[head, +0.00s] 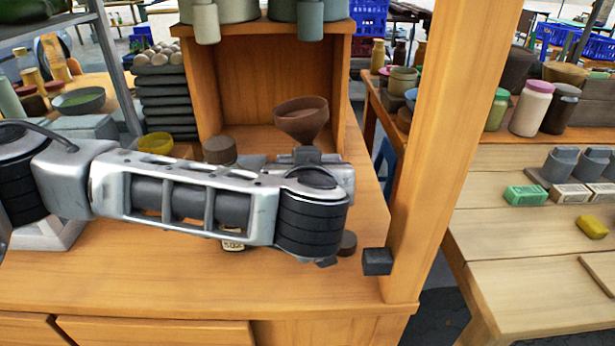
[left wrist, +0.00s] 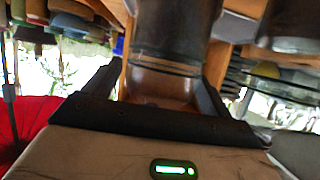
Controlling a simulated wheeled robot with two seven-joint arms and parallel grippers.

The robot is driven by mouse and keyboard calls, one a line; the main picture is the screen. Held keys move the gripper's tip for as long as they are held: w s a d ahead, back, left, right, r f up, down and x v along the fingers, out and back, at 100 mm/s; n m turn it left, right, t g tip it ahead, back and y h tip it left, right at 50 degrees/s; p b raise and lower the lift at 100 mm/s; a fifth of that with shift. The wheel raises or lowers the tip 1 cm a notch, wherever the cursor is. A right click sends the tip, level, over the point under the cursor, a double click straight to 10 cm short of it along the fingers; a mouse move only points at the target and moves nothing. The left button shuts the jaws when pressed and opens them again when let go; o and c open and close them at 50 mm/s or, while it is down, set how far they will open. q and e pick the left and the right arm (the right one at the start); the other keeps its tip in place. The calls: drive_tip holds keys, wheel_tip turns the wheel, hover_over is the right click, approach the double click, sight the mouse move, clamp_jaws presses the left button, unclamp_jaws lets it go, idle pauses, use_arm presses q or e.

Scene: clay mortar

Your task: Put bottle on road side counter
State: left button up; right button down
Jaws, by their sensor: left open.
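My left arm reaches across the wooden counter (head: 150,285) from the left in the head view and hides much of its middle. In the left wrist view my left gripper (left wrist: 158,78) is open, its two dark fingers apart. A dark cylindrical thing (left wrist: 172,35) shows between and beyond them; I cannot tell whether it is the bottle or whether the fingers touch it. A small labelled container (head: 233,245) shows partly below my arm, and a brown round top (head: 219,149) shows above it. I cannot tell if they belong together. My right gripper is not in view.
A brown funnel (head: 302,118) stands near the wooden dispenser cabinet (head: 265,85). A wooden post (head: 435,130) rises at the counter's right edge. To the right, a lighter wooden table (head: 530,290) holds soaps and jars. The counter's front left is clear.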

use_arm(q)
drive_tip(key=b+v, duration=0.1)
drive_tip(key=v, duration=1)
